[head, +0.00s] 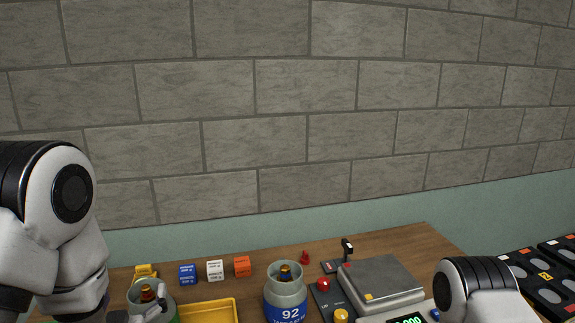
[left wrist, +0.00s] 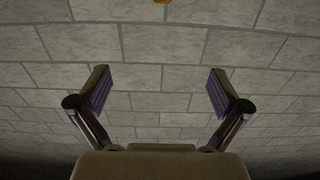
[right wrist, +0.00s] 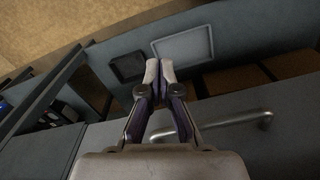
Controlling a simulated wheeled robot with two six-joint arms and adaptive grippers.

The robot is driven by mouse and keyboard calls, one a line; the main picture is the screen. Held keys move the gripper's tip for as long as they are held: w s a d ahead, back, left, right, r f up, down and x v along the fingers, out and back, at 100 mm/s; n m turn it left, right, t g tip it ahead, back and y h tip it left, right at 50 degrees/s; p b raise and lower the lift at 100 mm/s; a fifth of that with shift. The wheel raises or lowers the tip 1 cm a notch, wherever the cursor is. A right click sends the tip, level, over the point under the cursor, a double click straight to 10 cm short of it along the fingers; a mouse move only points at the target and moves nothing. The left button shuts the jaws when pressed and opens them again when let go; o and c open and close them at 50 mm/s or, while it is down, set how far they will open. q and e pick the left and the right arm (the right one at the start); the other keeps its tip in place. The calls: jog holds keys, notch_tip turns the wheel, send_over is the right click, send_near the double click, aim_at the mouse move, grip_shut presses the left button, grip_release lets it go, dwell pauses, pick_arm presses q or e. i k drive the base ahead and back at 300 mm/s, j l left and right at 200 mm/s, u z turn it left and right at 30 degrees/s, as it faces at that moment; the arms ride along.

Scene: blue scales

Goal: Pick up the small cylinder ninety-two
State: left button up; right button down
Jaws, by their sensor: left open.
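The small cylinder ninety-two (head: 286,297) is grey with a blue band marked "92" and a dark knob on top. It stands upright on the wooden table in the head view, cut off by the bottom edge. My left gripper (left wrist: 158,82) is open and empty in the left wrist view, with only the block wall beyond its fingers. In the head view my left arm is at the far left, well apart from the cylinder. My right gripper (right wrist: 159,70) has its fingertips together with nothing seen between them, above grey cabinet fronts in the right wrist view.
A second grey cylinder with a green band (head: 165,303) stands at the left, by a yellow tray (head: 236,306). Blue (head: 188,275), white (head: 215,271) and orange (head: 242,266) blocks stand behind. A scale with a metal plate (head: 382,279) is right of the cylinder.

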aim_at(285, 292)
jog(key=k+l, duration=0.2)
jog(key=k, duration=0.3)
jog(key=k+l, duration=0.2)
jog(key=k, duration=0.25)
